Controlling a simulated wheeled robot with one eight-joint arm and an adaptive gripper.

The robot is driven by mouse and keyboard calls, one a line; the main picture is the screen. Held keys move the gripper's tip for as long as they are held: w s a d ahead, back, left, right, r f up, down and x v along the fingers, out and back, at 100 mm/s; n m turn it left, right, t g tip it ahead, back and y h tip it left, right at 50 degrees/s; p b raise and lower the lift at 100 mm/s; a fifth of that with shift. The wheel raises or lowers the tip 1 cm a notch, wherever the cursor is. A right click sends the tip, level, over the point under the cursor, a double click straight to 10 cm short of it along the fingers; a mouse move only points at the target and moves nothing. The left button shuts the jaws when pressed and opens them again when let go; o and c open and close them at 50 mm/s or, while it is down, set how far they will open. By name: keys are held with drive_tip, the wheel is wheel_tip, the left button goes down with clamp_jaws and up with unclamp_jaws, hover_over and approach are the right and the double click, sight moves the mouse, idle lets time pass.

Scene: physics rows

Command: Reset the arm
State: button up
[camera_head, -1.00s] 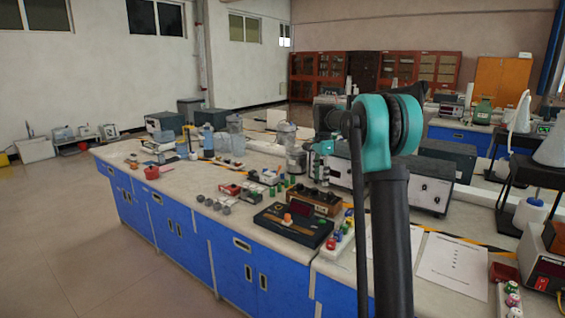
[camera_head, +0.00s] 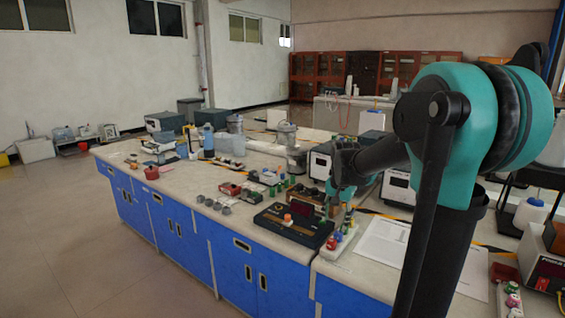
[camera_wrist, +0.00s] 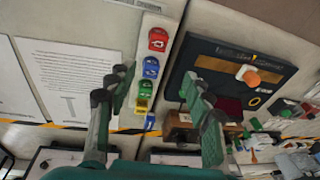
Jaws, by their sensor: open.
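My arm rises at the right of the head view and reaches left over the bench (camera_head: 240,190). My gripper (camera_wrist: 157,86) is open and empty in the wrist view, its two green-tipped fingers apart. Between and beyond the fingers is a white strip with coloured blocks (camera_wrist: 157,40). A black panel device with an orange knob (camera_wrist: 240,75) lies to the right of the fingers. In the head view the device (camera_head: 292,226) sits near the bench's front edge. The gripper's fingertips are small and hard to make out there.
Printed paper (camera_head: 385,243) lies right of the strip. White-fronted instruments (camera_head: 398,186) stand behind the arm. Small red, grey and green parts crowd the bench left of the device. A beaker-like vessel (camera_head: 285,135) stands farther back.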

drive_tip(key=s+f+n+t, duration=0.1)
drive_tip(key=s+f+n, duration=0.2)
drive_tip(key=s+f, duration=0.3)
drive_tip(key=s+d+f+n+t, duration=0.1)
drive_tip(key=s+f+n, duration=0.2)
drive_tip(key=s, duration=1.3)
wheel_tip(320, 180, down, 3)
drive_tip(key=shift+s+d+f+n, duration=0.15)
drive_tip(key=shift+s+n, duration=0.05)
drive_tip(key=shift+n, duration=0.2)
